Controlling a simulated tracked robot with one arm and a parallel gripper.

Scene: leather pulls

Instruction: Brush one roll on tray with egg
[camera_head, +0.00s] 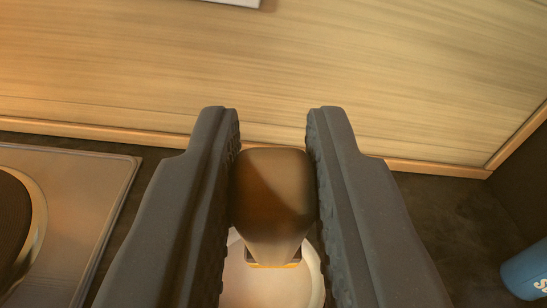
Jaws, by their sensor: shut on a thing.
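My gripper (272,125) is shut on a brown handle (272,190), which looks like the brush's handle. The handle is gripped between the two dark fingers, and its top end faces the camera. Its lower end narrows to a metallic band over a pale round bowl or cup (313,270). The bowl is partly hidden by the handle and fingers, so I cannot tell whether the brush touches its contents. No roll and no tray with rolls can be made out in this view.
A flat metallic panel with a dark round part (90,180) lies at the left, perhaps a hob. A blue object with white lettering (527,270) is at the lower right. A wood-grained surface (270,70) fills the upper view, and a dark surface lies below its edge.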

